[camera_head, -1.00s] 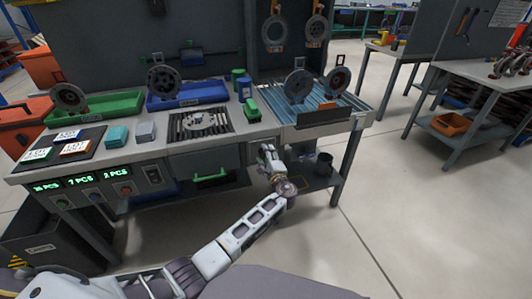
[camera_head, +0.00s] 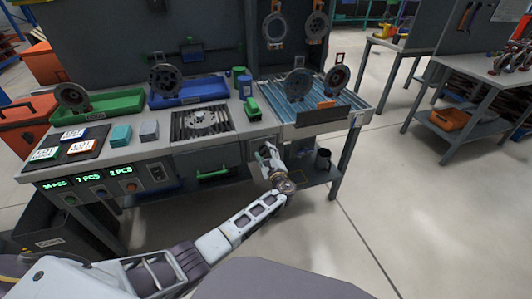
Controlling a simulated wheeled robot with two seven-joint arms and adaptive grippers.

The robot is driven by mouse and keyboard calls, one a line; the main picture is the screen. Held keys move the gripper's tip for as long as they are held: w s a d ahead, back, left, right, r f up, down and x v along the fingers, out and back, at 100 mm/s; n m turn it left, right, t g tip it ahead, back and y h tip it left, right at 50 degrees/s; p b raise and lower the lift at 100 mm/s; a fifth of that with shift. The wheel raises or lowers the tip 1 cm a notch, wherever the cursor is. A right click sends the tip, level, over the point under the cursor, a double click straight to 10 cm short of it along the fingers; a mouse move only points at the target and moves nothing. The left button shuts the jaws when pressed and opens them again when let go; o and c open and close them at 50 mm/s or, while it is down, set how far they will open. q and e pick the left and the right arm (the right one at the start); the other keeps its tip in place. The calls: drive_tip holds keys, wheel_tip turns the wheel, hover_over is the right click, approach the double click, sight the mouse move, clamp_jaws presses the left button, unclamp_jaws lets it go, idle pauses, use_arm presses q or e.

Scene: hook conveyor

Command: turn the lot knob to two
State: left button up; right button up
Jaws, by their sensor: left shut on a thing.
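My left gripper (camera_head: 266,152) is at the bench's front edge, right of the drawer with the green handle (camera_head: 212,174). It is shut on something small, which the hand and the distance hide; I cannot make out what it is. No knob marked as the lot knob can be read. The front panel at the left has a row of small round knobs or buttons: a green one (camera_head: 70,201), a middle one (camera_head: 101,193) and a red one (camera_head: 132,187). Above them are green displays (camera_head: 90,178) that seem to show piece counts. My right gripper is not in view.
The bench top (camera_head: 155,152) holds a green tray (camera_head: 110,105), a blue tray (camera_head: 190,92), a dark grate (camera_head: 195,128) and a blue roller bed (camera_head: 345,90). A dark cup (camera_head: 323,158) stands on the lower shelf.

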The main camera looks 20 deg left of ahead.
use_arm(q)
drive_tip(key=shift+f, duration=0.1)
idle(0.3)
drive_tip(key=o, duration=1)
drive_tip(key=shift+v, duration=6.05)
drive_tip(key=shift+n, duration=0.3)
